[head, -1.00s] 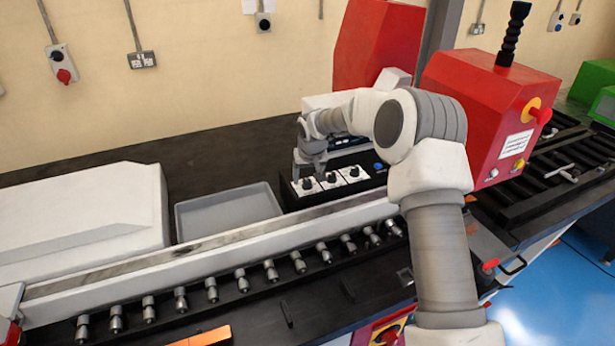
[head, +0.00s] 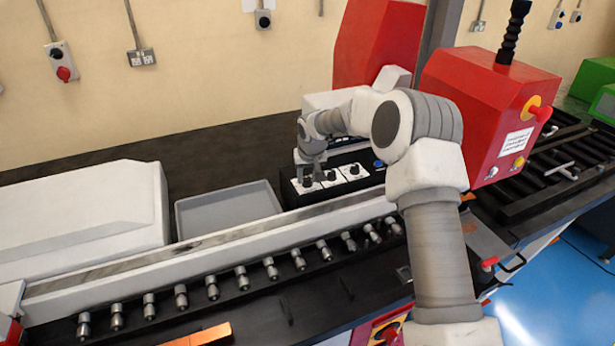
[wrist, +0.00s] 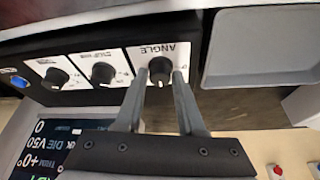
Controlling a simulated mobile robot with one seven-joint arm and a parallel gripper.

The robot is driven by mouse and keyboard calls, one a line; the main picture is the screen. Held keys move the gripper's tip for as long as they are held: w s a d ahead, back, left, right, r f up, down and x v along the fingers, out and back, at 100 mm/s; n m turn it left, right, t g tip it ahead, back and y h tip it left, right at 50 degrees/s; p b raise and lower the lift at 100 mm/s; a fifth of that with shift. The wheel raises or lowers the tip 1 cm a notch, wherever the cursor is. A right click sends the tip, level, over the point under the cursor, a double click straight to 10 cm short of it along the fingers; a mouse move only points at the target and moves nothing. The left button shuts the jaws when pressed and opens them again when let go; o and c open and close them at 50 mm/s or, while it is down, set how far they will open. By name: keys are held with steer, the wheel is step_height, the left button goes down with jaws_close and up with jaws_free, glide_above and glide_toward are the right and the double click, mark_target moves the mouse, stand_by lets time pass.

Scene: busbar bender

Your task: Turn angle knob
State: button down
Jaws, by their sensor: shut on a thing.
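The angle knob (wrist: 160,68) is a round black knob on a white plate marked ANGLE, which appears upside down in the wrist view. It is the end knob of a row on the black control box (head: 290,198), nearest the grey tray. My gripper (wrist: 158,76) is shut on the angle knob, one finger on each side of it. In the head view my gripper (head: 309,179) reaches down onto the left end of the box and partly covers that knob (head: 307,183).
Two more black knobs (wrist: 102,73) (wrist: 56,78) and a blue button (wrist: 19,82) sit along the same panel. A lit display (wrist: 48,150) is close to my gripper. The empty grey tray (head: 228,203) lies beside the box. A red machine housing (head: 480,100) stands to the right.

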steer(key=shift+n, duration=0.3)
steer(key=n, duration=0.1)
steer(key=n+y, duration=0.1)
steer(key=n, duration=0.1)
steer(key=shift+w+d+g+y, duration=0.1)
steer(key=shift+d+g+y, duration=0.05)
steer(key=shift+g+y, duration=0.15)
steer(key=n+g+y+b, duration=0.1)
steer(key=n, duration=0.4)
steer(key=shift+w, duration=0.1)
steer(key=n+g+y, duration=0.1)
steer(key=n, duration=0.3)
steer(key=shift+g, duration=0.4)
steer(key=shift+w+d+n+g+p, duration=0.15)
steer(key=shift+n+g+p, duration=0.4)
steer(key=shift+n, duration=1.15)
steer(key=c, duration=0.5)
jaws_free()
